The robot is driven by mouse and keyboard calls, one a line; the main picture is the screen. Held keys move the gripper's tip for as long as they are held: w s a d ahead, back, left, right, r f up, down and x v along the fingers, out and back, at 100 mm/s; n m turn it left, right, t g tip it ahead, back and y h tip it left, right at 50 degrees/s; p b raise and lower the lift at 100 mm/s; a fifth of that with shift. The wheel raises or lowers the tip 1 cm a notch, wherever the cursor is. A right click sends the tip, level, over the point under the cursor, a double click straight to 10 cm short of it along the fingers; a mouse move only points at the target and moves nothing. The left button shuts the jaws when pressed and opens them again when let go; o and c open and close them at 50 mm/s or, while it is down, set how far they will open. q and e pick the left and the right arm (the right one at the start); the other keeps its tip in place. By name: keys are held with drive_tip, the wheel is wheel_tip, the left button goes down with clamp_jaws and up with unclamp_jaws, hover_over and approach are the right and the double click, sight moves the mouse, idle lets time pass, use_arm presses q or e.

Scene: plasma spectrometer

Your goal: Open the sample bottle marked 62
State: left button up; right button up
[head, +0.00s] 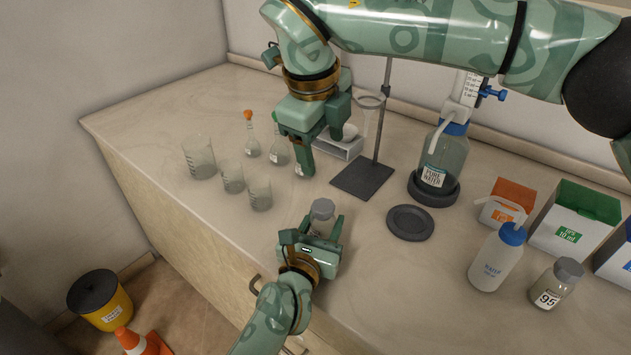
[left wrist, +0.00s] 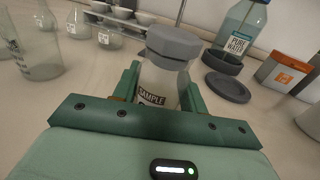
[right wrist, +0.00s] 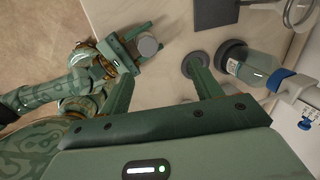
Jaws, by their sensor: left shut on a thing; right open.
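A clear sample bottle (head: 322,214) with a grey cap stands near the bench's front edge. My left gripper (head: 315,232) is shut around its body. In the left wrist view the bottle's grey faceted cap (left wrist: 173,44) is on, and its label (left wrist: 152,97) reads "SAMPLE"; the number is hidden behind the gripper. My right gripper (head: 318,152) is open and empty, pointing down above the bench behind the held bottle. The right wrist view shows the grey cap (right wrist: 148,46) from above, apart from the right fingers. Another grey-capped bottle (head: 553,285) at the right is marked 95.
Several glass beakers (head: 199,158) and flasks stand to the left. A stand with a dark base (head: 362,179), a pure water bottle (head: 441,160) and a dark round disc (head: 410,223) lie behind and right. A wash bottle (head: 497,257) and boxes (head: 575,222) are further right.

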sight(323, 205)
drive_tip(key=s+a+f+n+t, duration=0.15)
drive_tip(key=s+n, duration=0.25)
drive_tip(key=n, duration=1.6)
drive_tip(key=shift+n, duration=0.4)
drive_tip(key=x, duration=1.2)
drive_tip(key=shift+w+d+f, duration=0.15)
drive_tip(key=shift+d+f, duration=0.05)
drive_tip(key=shift+d, duration=0.05)
drive_tip(key=c, duration=1.2)
